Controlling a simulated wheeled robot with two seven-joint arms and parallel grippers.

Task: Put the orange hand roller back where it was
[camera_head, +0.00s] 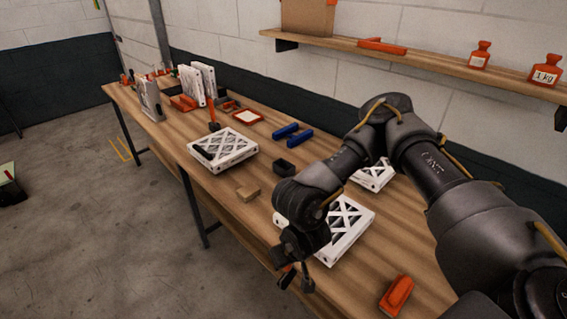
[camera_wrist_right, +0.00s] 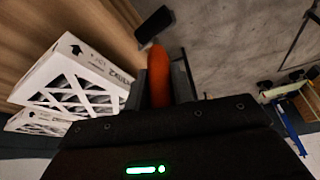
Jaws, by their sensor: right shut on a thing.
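My right gripper (camera_head: 297,278) hangs beside the front edge of the table in the head view. It is shut on an orange handle (camera_wrist_right: 158,75), which stands between the fingers in the right wrist view. A dark block (camera_wrist_right: 154,23) shows beyond the handle tip; it looks like the roller's head, but the join is unclear. In the head view the held thing is mostly hidden by my gripper. Another orange-handled tool (camera_head: 213,112) stands at the left white boxed filter (camera_head: 222,146). My left gripper is out of view.
A shelf (camera_head: 430,62) runs along the wall.

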